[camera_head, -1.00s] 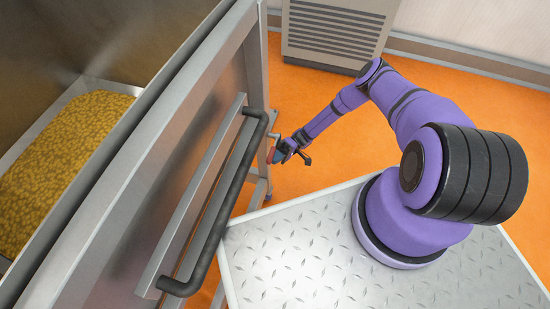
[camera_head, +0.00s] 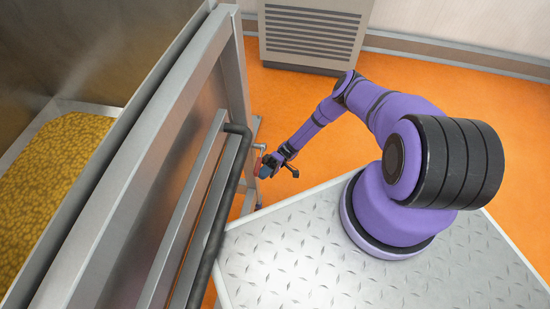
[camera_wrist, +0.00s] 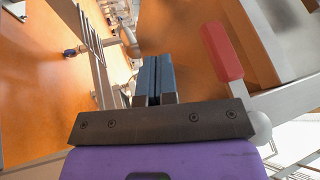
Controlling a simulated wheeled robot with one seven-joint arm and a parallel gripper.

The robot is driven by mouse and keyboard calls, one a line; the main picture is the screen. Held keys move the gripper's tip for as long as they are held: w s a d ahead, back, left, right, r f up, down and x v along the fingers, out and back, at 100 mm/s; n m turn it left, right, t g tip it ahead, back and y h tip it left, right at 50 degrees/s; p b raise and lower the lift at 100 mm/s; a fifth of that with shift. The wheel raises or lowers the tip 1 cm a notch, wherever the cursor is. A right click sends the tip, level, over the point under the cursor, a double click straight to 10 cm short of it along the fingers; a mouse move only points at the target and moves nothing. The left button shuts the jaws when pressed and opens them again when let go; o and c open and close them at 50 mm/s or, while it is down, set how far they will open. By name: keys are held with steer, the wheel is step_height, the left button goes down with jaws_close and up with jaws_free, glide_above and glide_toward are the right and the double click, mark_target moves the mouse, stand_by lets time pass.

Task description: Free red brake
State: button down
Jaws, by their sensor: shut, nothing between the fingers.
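The red brake shows in the wrist view as a red handle (camera_wrist: 222,52) on a pale metal lever, with a white round joint at its lower end. It is just right of my gripper (camera_wrist: 154,62), whose two dark blue fingers are closed together with nothing between them. A clear gap separates the fingers from the red handle in that view. In the head view my gripper (camera_head: 266,168) is at the far end of the steel machine, close beside a small bit of red (camera_head: 257,165). Contact there cannot be told from the head view.
The steel machine (camera_head: 110,190) fills the left, holding yellow pieces (camera_head: 60,170). A black bar handle (camera_head: 210,240) runs along its side. A grey vented unit (camera_head: 315,35) stands on the orange floor (camera_head: 290,100) at the back. Open floor lies beyond my gripper.

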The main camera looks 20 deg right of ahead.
steer(key=v, duration=0.9)
steer(key=shift+f, duration=0.15)
